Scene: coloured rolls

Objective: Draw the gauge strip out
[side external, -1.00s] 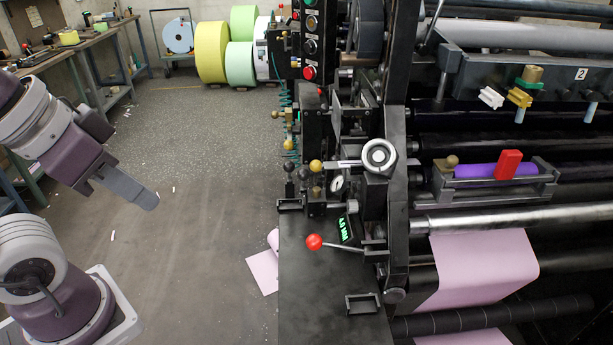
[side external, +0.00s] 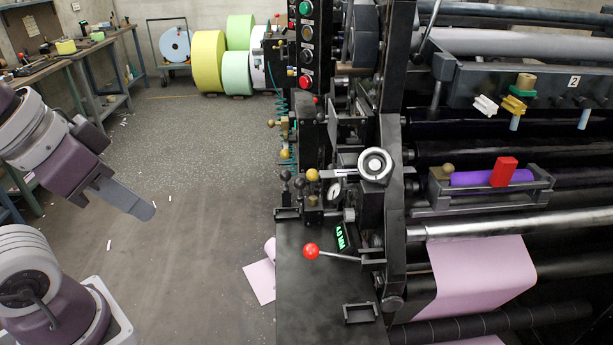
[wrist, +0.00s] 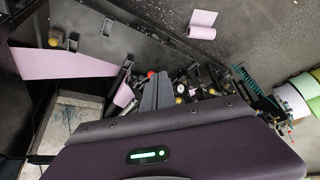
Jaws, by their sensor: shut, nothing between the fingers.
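My gripper (side external: 146,210) is at the left of the side view, well apart from the black machine (side external: 330,270). Its grey fingers are shut together and empty. In the wrist view the fingers (wrist: 157,88) stand at the middle, in front of the machine's small fittings. A pale flat strip (side external: 338,173) sticks out level to the left of a round silver handwheel (side external: 375,164), with a yellow knob (side external: 313,175) at its left end. I cannot tell for certain that this is the gauge strip. A small dial (side external: 335,190) sits just below it.
A red-ball lever (side external: 311,251) and green display (side external: 341,237) are below the strip. A purple roll with a red block (side external: 504,171) lies in a cradle at right. Pink web (side external: 475,272) hangs below. Open floor (side external: 200,160) lies between my gripper and the machine.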

